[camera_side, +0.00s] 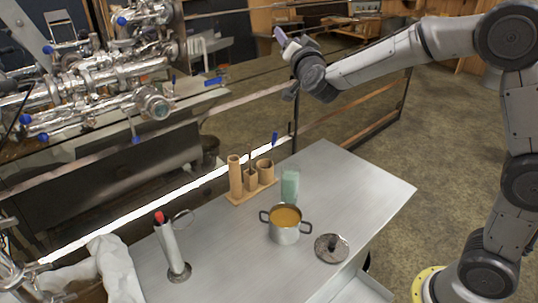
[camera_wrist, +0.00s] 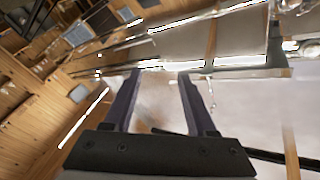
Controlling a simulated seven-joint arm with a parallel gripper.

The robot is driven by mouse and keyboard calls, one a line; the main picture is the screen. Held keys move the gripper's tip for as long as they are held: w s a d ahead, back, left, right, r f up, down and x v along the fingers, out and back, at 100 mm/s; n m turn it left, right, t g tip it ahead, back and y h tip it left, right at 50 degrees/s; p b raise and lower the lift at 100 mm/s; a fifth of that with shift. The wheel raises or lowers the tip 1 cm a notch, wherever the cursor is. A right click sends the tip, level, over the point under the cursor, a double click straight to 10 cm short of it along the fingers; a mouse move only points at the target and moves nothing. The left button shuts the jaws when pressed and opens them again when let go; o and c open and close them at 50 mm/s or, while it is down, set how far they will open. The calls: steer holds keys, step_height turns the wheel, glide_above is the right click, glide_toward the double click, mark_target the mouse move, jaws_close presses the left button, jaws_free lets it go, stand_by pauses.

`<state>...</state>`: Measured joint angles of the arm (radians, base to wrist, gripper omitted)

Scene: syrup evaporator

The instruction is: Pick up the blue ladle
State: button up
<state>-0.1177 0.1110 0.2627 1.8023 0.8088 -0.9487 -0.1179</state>
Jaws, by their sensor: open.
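A small blue upright piece (camera_side: 275,139), which looks like the handle of the blue ladle, shows just above the right cup of a wooden holder on the metal table. Its lower part and any bowl are hidden or too small to make out. My gripper (camera_side: 280,37) is high above and behind the table, pointing up and to the left, well apart from the holder. In the wrist view my gripper (camera_wrist: 162,72) has its two dark fingers spread with nothing between them. The ladle cannot be made out in the wrist view.
The wooden holder (camera_side: 253,189) stands beside a pale green container (camera_side: 290,186). A pot of amber liquid (camera_side: 286,219), a lid (camera_side: 331,248) and a red-topped metal cylinder (camera_side: 168,245) share the metal table (camera_side: 340,185). Its right side is clear. Steel pipework (camera_side: 100,75) stands at left.

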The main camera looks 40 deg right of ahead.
mark_target(275, 136)
steer(key=w+a+f+g+h, duration=0.1)
steer(key=w+f+g+h, duration=0.1)
steer(key=f, duration=1.7)
steer(key=w+a+f+g+h, duration=0.1)
steer(key=w+f+g+h, duration=0.15)
steer(key=f, duration=1.55)
steer(key=shift+n+y, duration=0.4)
steer(key=shift+y, duration=0.15)
steer(key=x, duration=0.7)
steer(key=shift+s+d+r, duration=0.1)
steer(key=shift+s+d, duration=0.1)
steer(key=shift+r+x, duration=0.15)
steer(key=shift+x, duration=1.3)
steer(key=shift+r+x, duration=0.15)
steer(key=shift+x, duration=1.35)
steer(key=shift+s, duration=0.1)
jaws_close()
